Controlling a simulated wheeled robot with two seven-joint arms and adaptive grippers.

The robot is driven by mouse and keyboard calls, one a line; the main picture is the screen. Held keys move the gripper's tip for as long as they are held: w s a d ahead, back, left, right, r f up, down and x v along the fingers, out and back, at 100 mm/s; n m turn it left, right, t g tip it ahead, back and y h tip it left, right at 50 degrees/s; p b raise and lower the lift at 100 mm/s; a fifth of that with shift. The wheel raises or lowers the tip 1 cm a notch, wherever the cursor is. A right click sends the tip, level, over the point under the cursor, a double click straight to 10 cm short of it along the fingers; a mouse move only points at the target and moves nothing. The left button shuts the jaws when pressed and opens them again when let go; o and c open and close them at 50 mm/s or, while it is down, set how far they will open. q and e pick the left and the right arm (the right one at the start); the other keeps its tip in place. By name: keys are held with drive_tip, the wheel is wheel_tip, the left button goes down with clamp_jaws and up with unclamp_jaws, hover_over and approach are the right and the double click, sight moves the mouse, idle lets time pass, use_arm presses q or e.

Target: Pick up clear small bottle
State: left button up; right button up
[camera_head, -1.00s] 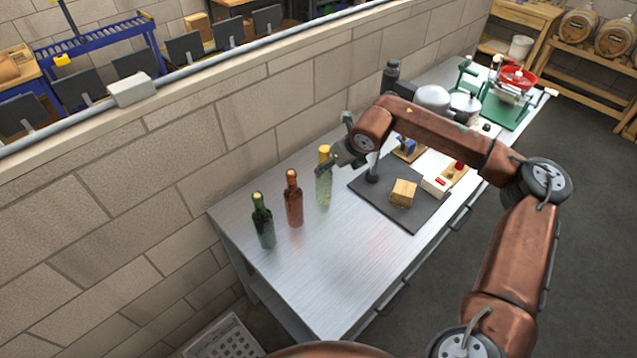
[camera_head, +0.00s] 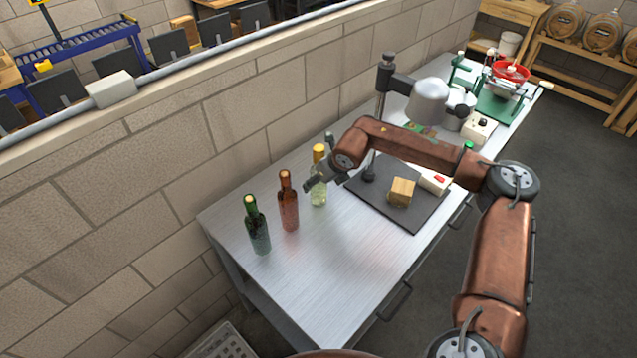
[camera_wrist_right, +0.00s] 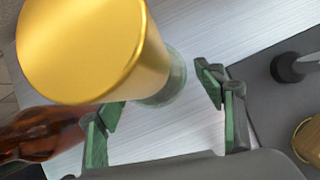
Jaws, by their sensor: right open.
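The clear small bottle (camera_head: 319,193) with a gold cap stands upright on the metal table, at the right end of a row of bottles. My right gripper (camera_head: 318,165) is open at the bottle's upper part, one finger in front of it and the other behind. In the right wrist view the gold cap (camera_wrist_right: 82,48) is large at the upper left and hides much of the clear glass (camera_wrist_right: 172,85) below. The open green-padded fingers (camera_wrist_right: 160,112) are apart there, with table showing between them. Contact with the bottle cannot be told. My left gripper is not in view.
A block wall (camera_head: 150,180) runs behind. The table's front is clear.

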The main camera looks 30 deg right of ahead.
drive_tip(key=shift+c, duration=0.4)
clamp_jaws()
drive_tip(key=shift+w+r, duration=0.1)
idle(0.5)
